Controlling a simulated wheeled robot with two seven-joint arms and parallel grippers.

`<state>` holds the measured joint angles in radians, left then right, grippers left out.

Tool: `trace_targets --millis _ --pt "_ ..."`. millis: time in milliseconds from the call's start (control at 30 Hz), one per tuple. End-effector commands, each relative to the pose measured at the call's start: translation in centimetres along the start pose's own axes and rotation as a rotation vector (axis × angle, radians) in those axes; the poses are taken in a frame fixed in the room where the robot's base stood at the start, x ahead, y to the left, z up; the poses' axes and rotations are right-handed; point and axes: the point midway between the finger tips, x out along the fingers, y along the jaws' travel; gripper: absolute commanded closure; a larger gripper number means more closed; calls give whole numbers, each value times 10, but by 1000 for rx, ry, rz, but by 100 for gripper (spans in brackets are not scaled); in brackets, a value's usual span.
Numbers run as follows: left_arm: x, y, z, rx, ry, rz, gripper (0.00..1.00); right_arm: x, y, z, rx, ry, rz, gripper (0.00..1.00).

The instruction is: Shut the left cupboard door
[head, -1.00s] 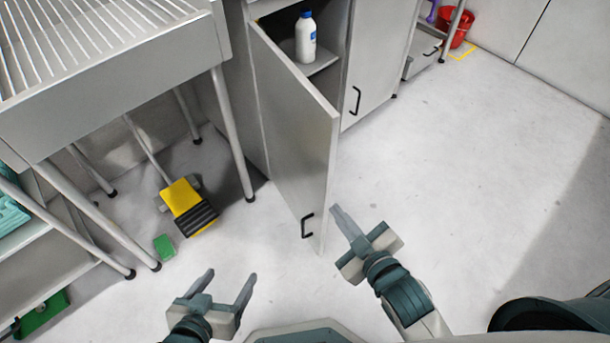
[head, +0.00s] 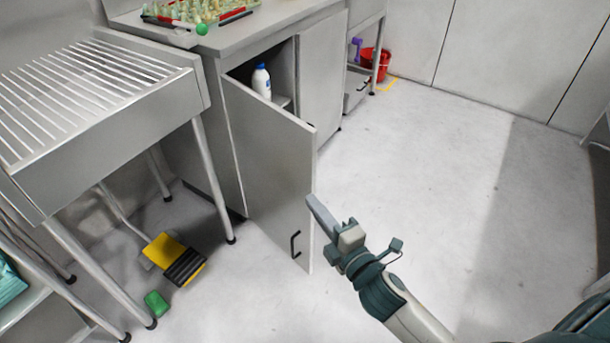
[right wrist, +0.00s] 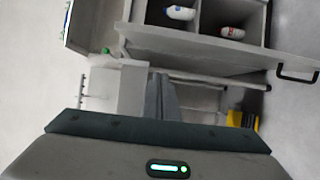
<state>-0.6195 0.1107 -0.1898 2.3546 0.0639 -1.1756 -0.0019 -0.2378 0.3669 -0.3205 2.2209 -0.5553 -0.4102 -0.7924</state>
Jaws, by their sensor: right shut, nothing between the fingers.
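The left cupboard door (head: 272,172) is a grey panel that stands wide open, jutting out from the cupboard, with a black handle (head: 295,244) near its free edge. In the right wrist view the door (right wrist: 200,48) shows with its handle (right wrist: 298,74) at the right. My right gripper (head: 312,202) is shut and empty. In the head view its tips are at the right side of the door's free edge; I cannot tell whether they touch it. My left gripper is out of view.
A white bottle (head: 262,82) stands inside the open cupboard. The right cupboard door (head: 322,80) is closed. A slatted metal table (head: 110,140) stands at left, with a yellow and black object (head: 173,258) and a green block (head: 156,303) on the floor.

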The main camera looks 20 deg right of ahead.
Motion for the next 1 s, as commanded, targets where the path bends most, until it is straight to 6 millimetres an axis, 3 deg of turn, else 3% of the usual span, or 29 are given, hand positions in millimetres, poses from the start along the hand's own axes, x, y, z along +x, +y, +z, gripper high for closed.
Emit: trace_targets --millis 467,667,1000 --pt "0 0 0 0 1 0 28 9 0 0 4 0 0 100" --pt "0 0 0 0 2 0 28 30 0 0 3 0 1 100" --pt "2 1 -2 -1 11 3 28 86 0 0 5 0 1 100"
